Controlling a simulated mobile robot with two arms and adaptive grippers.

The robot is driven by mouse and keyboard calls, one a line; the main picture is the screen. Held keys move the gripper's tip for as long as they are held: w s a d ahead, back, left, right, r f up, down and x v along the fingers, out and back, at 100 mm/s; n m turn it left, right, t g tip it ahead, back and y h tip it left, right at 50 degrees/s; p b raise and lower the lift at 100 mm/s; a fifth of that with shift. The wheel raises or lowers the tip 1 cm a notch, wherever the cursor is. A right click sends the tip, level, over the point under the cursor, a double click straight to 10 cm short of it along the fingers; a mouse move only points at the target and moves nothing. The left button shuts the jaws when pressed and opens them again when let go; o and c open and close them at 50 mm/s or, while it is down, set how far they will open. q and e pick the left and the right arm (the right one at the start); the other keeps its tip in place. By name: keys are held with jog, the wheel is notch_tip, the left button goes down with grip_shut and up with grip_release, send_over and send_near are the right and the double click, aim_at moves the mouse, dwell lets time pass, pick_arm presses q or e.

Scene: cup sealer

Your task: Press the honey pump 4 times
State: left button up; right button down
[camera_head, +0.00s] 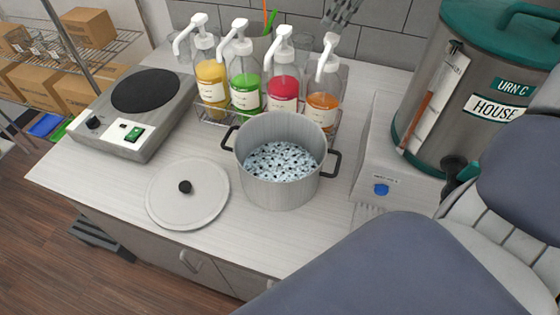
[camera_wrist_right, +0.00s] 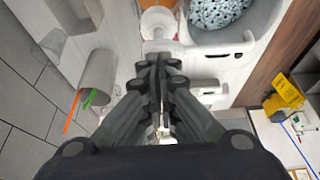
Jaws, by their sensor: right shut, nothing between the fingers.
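Several clear pump bottles with white pump heads stand in a wire rack: yellow (camera_head: 211,75), green (camera_head: 245,92), red (camera_head: 284,90) and orange (camera_head: 323,100). Their labels are too small to read, so I cannot tell by name which is honey. My right gripper (camera_head: 343,12) is at the top edge of the head view, near the orange bottle's white pump head (camera_head: 328,45). In the right wrist view its fingers (camera_wrist_right: 158,62) are shut together and empty, by a white pump part (camera_wrist_right: 158,22). I cannot tell whether they touch it. My left gripper is out of view.
A pot (camera_head: 280,185) of dark-speckled contents stands before the bottles, its lid (camera_head: 188,193) to the left. A hot plate (camera_head: 140,100) is at left, a large urn (camera_head: 450,90) at right. A cup (camera_wrist_right: 97,75) of straws is behind the bottles.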

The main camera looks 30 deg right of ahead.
jog(key=shift+r, duration=0.15)
notch_tip(320, 180, up, 6)
jog(key=p, duration=0.4)
jog(key=shift+p, duration=0.3)
dwell(0.4)
